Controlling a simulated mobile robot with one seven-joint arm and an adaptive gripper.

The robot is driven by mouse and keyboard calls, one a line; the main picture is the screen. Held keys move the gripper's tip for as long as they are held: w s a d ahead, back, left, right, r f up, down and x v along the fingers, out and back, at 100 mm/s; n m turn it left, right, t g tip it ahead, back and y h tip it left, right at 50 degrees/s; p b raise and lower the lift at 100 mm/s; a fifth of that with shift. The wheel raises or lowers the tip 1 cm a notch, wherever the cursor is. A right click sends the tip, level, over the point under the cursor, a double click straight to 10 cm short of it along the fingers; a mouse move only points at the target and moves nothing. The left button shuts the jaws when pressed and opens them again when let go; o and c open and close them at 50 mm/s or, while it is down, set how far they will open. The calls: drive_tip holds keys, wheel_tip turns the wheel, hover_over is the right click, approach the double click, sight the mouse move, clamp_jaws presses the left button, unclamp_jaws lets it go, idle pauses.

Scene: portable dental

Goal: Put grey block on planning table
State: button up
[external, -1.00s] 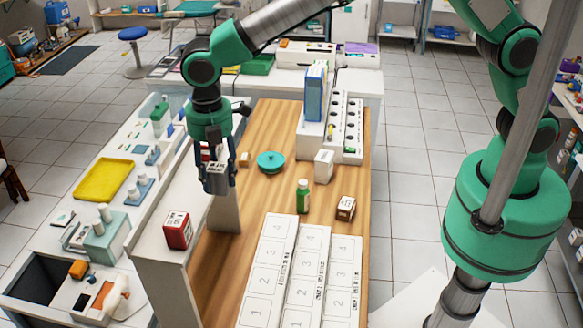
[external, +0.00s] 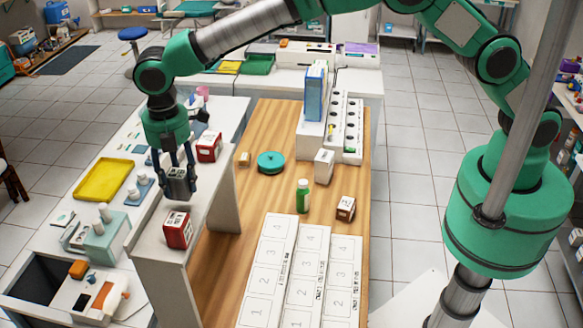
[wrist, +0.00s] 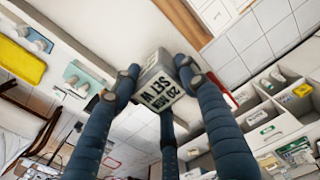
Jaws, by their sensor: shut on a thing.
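My gripper (external: 178,178) is shut on the grey block (external: 179,187), a small box with dark lettering on one face. They are raised above the white raised shelf (external: 150,240) left of the wooden-topped table. In the wrist view, the grey block (wrist: 160,84) sits between my blue fingers, lettered face toward the camera. The wooden tabletop (external: 262,190) is in the middle of the external view; no label shows which table is the planning table. White numbered boards (external: 265,270) lie on its near part.
A red-and-white box (external: 177,229) stands on the shelf just below my gripper, and another (external: 209,147) stands behind. The tabletop holds a teal lidded dish (external: 271,163), a green bottle (external: 303,196) and a brown-and-white box (external: 345,208). Bare wood shows left of the bottle.

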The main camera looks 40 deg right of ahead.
sight(181, 191)
drive_tip(key=shift+f+p, duration=0.4)
drive_tip(key=shift+f, duration=1.35)
drive_tip(key=shift+f, duration=0.1)
drive_tip(key=o, duration=1.6)
wheel_tip(181, 191, up, 12)
drive_tip(key=shift+r+b, duration=0.15)
drive_tip(key=shift+b, duration=0.7)
drive_tip(key=shift+w, duration=0.1)
